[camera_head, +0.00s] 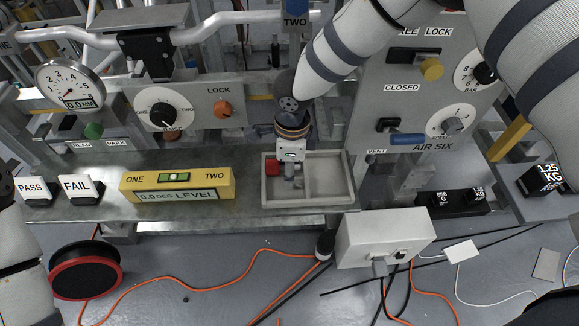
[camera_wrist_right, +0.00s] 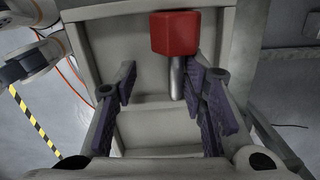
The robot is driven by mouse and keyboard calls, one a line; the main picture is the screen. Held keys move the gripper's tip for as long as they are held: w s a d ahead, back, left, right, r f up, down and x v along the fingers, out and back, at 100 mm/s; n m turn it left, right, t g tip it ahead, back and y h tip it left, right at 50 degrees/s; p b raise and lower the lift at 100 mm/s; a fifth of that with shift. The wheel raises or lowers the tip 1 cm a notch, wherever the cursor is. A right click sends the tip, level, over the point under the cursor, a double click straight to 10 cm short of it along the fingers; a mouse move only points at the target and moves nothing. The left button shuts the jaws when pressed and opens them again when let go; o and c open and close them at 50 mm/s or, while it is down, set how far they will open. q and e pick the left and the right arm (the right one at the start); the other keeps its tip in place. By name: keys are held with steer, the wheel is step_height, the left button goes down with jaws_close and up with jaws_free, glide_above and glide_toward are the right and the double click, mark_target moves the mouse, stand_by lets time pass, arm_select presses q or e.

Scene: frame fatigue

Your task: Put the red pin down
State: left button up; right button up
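The red pin has a red block head (camera_wrist_right: 175,32) and a grey metal shaft (camera_wrist_right: 177,78) in the right wrist view. In the head view its red head (camera_head: 272,167) shows inside the left compartment of the grey two-compartment tray (camera_head: 329,205). My right gripper (camera_wrist_right: 162,76) points down over the tray with its fingers spread apart. The shaft lies close beside one finger; I cannot tell whether they touch. The right gripper (camera_head: 291,178) partly hides that compartment in the head view. My left gripper is out of view; only its arm shows at the left edge.
A yellow level (camera_head: 178,186) and PASS and FAIL blocks (camera_head: 78,187) stand left of the tray on the bench. A panel with dials and levers (camera_head: 408,87) rises to the right. A white box (camera_head: 384,236) sits in front. The tray's right compartment looks empty.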

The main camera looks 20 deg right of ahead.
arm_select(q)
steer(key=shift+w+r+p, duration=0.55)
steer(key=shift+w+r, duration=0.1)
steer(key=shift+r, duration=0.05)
arm_select(e)
step_height(320, 180, up, 12)
steer(key=shift+s+d, duration=0.15)
steer(key=shift+d, duration=0.05)
